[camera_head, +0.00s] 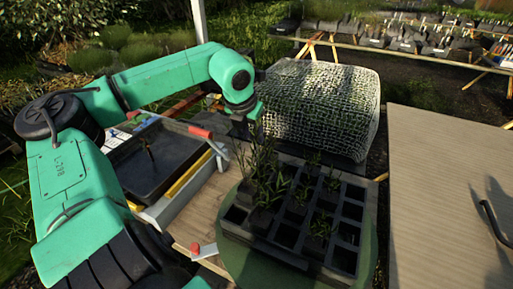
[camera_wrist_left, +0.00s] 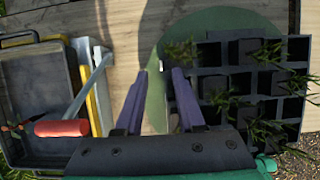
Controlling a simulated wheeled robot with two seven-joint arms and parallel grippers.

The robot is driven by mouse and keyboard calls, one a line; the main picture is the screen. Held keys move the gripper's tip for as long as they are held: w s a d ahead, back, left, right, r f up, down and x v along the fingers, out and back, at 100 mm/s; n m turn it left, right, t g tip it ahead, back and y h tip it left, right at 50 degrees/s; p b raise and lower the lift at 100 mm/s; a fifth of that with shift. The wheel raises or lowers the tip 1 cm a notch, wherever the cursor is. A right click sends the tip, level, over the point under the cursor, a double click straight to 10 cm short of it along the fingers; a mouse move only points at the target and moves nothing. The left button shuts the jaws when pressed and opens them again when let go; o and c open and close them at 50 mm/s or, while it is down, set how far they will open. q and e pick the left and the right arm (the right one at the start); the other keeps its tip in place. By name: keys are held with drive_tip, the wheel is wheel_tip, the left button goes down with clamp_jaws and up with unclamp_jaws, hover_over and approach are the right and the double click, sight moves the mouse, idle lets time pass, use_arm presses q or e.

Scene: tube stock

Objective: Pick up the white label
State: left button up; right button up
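A small white piece (camera_wrist_left: 161,66), which may be the white label, shows between my left fingertips in the left wrist view, over the round green mat (camera_wrist_left: 226,18). It is too small to tell whether it touches a finger. My left gripper (camera_wrist_left: 160,74) is open, its two dark fingers apart. In the head view my left gripper (camera_head: 243,116) hangs above the far left side of the black cell tray; its fingers are hard to make out. A flat white piece with a red end (camera_head: 205,250) lies on the wood at the near left. My right gripper is not in view.
The black cell tray (camera_head: 287,236) holds several seedlings. A dark shallow tray (camera_head: 150,170) stands left, with a red-handled tool (camera_wrist_left: 62,128) at its edge. A netted mound (camera_head: 320,105) is behind. A wooden board (camera_head: 445,170) at right is mostly clear.

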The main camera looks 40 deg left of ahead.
sight(256, 160)
use_arm(q)
drive_tip(key=p+x, duration=0.1)
drive_tip(key=x, duration=0.3)
drive_tip(key=shift+w+f, duration=0.1)
drive_tip(key=shift+f, duration=0.25)
clamp_jaws()
idle(1.1)
